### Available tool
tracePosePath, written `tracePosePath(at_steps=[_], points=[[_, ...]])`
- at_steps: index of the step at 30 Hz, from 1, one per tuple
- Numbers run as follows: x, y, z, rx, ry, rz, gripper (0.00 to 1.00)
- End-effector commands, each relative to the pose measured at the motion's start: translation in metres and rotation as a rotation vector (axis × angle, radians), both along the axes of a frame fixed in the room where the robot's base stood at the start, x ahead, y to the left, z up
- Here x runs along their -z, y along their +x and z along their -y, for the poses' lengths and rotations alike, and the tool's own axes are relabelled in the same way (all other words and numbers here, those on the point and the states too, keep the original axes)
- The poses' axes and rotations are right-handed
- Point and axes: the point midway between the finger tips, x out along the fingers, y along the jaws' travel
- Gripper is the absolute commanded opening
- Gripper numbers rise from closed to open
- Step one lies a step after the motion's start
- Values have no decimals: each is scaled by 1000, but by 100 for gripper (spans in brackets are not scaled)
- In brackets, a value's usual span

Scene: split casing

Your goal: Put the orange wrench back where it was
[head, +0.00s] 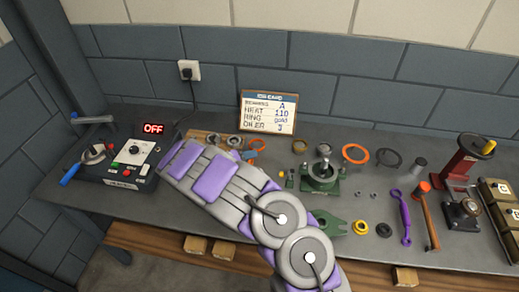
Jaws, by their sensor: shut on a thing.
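My purple and grey arm reaches from the bottom middle up to the left across the bench. My gripper's fingers are hidden behind the arm.
The grey bench (75,202) carries a control box (118,160) reading OFF at left. A sign (267,113) stands at the back. Right of my arm are a green fixture (320,178), an orange ring (355,153), a purple wrench (404,217), a hammer (429,215) and a red press (466,157).

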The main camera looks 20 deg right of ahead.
Motion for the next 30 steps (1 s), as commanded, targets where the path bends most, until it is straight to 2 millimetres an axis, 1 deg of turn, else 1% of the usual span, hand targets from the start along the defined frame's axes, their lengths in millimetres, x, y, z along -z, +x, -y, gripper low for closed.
tracePosePath(at_steps=[1,3,6,9,13,15,17,21,24,27,30], points=[[-5,-3,-15,-6,-3,0,0],[-6,-9,-31,-5,-2,0,0],[-6,-14,-48,-5,0,-1,0],[-7,-19,-60,-4,2,-1,0],[-8,-23,-67,-2,2,0,0],[-12,-25,-63,0,-1,4,0],[-18,-28,-54,1,-7,8,0],[-31,-37,-27,-4,-18,19,0],[-37,-46,-9,-9,-15,19,0],[-38,-55,4,-14,-6,14,0],[-37,-62,12,-16,5,8,0]])
